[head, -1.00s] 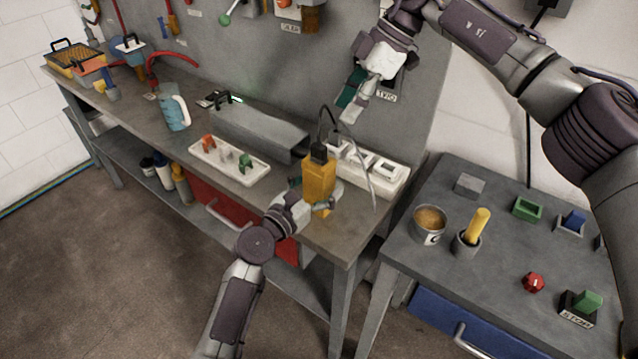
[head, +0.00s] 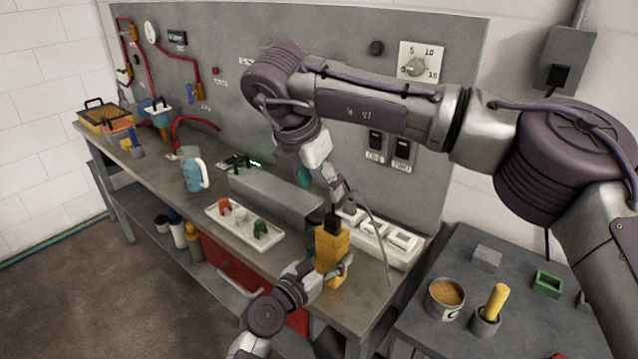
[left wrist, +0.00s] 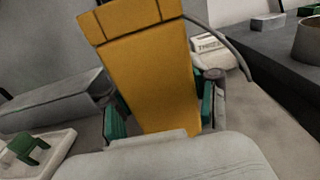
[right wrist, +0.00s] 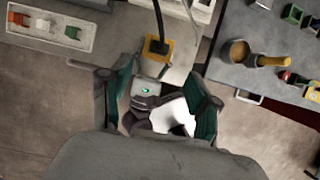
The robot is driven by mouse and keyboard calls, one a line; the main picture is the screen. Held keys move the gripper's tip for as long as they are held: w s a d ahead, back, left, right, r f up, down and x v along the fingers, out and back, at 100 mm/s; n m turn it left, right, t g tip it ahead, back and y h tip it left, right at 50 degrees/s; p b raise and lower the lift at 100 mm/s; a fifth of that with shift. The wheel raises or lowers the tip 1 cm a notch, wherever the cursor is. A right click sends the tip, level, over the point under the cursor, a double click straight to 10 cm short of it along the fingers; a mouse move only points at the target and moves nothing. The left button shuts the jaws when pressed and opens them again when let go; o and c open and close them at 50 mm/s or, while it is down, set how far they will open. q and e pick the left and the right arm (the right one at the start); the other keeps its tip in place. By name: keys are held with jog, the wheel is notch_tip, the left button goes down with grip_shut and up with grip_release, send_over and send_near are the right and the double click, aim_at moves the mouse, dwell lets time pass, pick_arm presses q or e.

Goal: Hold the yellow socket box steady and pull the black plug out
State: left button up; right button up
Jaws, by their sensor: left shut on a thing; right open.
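The yellow socket box (head: 331,258) stands upright near the right front end of the workbench, and its side fills the middle of the left wrist view (left wrist: 150,75). The black plug (head: 333,223) sits in its top, with a dark cord running from it; both also show in the right wrist view (right wrist: 157,46). My left gripper (head: 334,270) is shut on the box's sides, one finger on each side in the left wrist view. My right gripper (head: 326,184) is open and empty, above the plug. The plug lies beyond its fingertips in the right wrist view.
A white power strip (head: 385,240) lies just behind the box. A grey metal channel (head: 275,195) and a white tray (head: 243,228) with small coloured pieces lie left. A side table (head: 425,325) with a tin (head: 446,298) stands right. The wall panel (head: 225,80) rises behind.

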aim_at(334, 216)
pick_arm(q)
jog(key=shift+d, duration=0.15)
pick_arm(e)
jog(key=x, duration=1.2)
jog(key=shift+d, duration=0.1)
jog(key=shift+r, duration=0.1)
grip_shut()
jog(key=shift+r, duration=1.5)
jog(key=shift+r, duration=0.15)
jog(key=shift+r, duration=1.35)
